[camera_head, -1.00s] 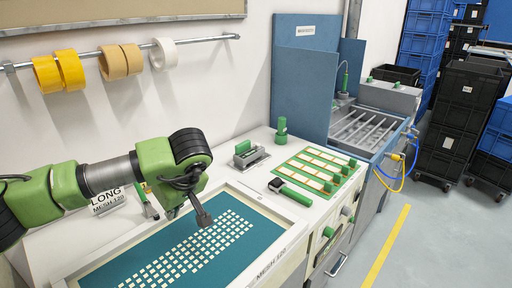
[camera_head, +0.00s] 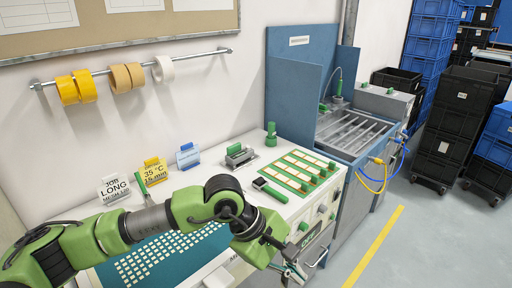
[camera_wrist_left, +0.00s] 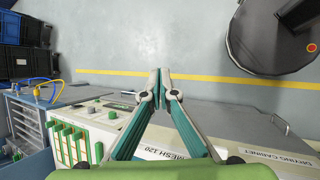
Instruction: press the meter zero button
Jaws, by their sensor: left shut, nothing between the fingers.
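A small meter (camera_head: 269,189) with a dark square face and a green handle lies on the white bench top, beside a green board with cream strips (camera_head: 300,170). A zero button is too small to make out on it. My left gripper (camera_head: 291,266) is beyond the bench's front edge, nearer the camera than the meter and apart from it. In the left wrist view the two fingers (camera_wrist_left: 159,73) meet at the tips with nothing between them, over the floor. My right gripper is in neither view.
My left arm crosses a teal printing screen (camera_head: 140,270). Green knobs (camera_head: 321,209) stand on the cabinet front. A grey clamp-like fixture (camera_head: 239,156) and a green-topped post (camera_head: 271,134) stand behind the meter.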

